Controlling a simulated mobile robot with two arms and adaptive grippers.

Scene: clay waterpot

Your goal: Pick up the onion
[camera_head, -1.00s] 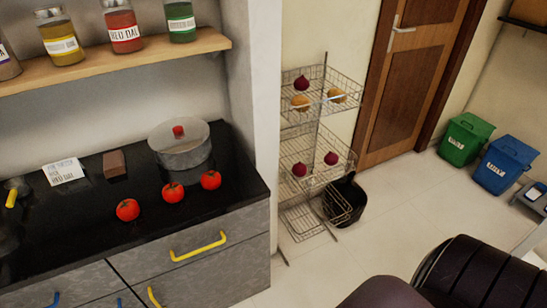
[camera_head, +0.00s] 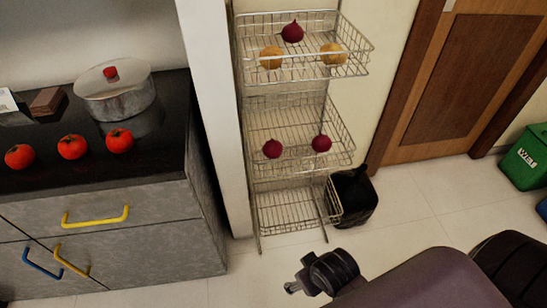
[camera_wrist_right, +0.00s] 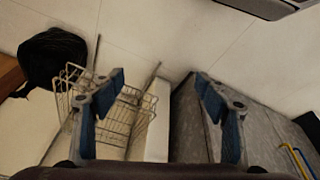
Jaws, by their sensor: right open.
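Several purple-red onions sit in the wire rack. One onion (camera_head: 292,32) is at the back of the top basket (camera_head: 345,70). A second onion (camera_head: 272,149) and a third onion (camera_head: 321,143) lie in the middle basket (camera_head: 300,162). My right gripper shows in the right wrist view (camera_wrist_right: 160,95), its two blue-padded fingers wide apart with nothing between them. In the head view my right arm reaches in from the lower right, its end low in front of the rack and apart from it. My left gripper is in neither view.
Two yellowish round vegetables (camera_head: 271,57) share the top basket. A black bag (camera_head: 356,196) stands beside the rack. A counter (camera_head: 150,240) with tomatoes (camera_head: 72,147) and a lidded pot (camera_head: 117,95) is at left, past a white wall edge. Floor in front of the rack is mostly clear.

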